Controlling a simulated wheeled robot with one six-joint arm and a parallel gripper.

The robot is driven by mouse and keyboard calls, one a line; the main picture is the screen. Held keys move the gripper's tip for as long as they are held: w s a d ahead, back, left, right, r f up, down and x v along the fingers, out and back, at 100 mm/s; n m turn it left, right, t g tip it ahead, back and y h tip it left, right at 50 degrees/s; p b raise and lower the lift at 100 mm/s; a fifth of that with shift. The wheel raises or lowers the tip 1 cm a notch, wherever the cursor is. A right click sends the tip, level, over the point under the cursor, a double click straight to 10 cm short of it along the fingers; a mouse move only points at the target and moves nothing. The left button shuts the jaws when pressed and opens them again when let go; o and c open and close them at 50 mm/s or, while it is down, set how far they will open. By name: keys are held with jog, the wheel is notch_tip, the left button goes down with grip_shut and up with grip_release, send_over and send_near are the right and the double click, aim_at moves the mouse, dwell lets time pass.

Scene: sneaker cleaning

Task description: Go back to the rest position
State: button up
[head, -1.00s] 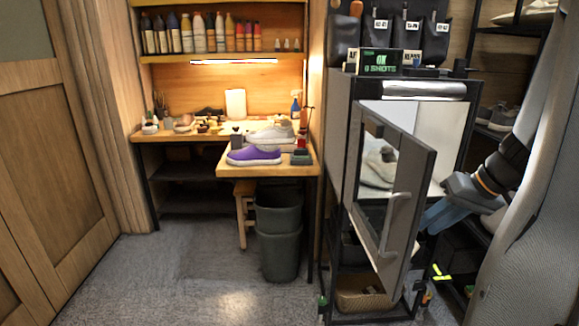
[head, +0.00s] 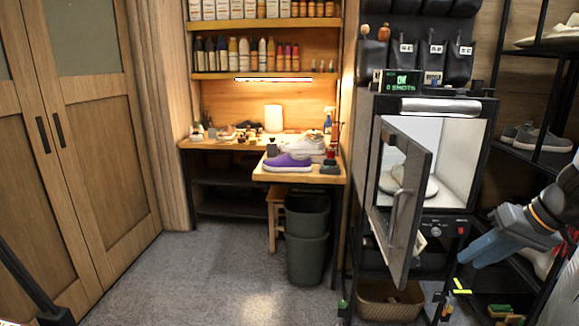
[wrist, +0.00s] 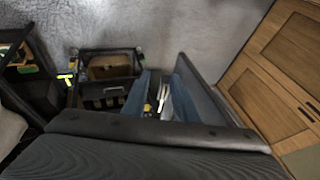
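My gripper (head: 466,260) hangs at the right of the head view, in front of the shoe rack and right of the open cabinet door (head: 400,200). It is apart from the door handle. In the wrist view, its two blue fingers (wrist: 162,85) stand apart with a gap between them, and nothing seems held. The lit cabinet (head: 452,150) is open, with a pale sneaker (head: 405,182) inside, partly hidden by the door.
A purple shoe (head: 288,163) and a white sneaker (head: 304,144) sit on the wooden workbench (head: 330,178). Dark bins (head: 307,255) stand below. A wicker basket (head: 385,302) is under the cabinet. A black rack (head: 540,158) borders the right. The floor at centre left is clear.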

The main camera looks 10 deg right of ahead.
jog(key=s+a+f+n+g+h, duration=0.1)
jog(key=s+a, duration=0.1)
jog(key=a, duration=0.7)
jog(key=s+a+f+n+g+h, duration=0.1)
jog(key=s+a+f+g, duration=0.1)
jog(key=a, duration=0.8)
jog(key=s+a+f+n+g+h, duration=0.1)
jog(key=s+a+g, duration=0.1)
jog(key=a, duration=0.8)
jog(key=shift+s+f, duration=0.35)
jog(key=shift+f, duration=0.05)
jog(key=shift+a, duration=0.1)
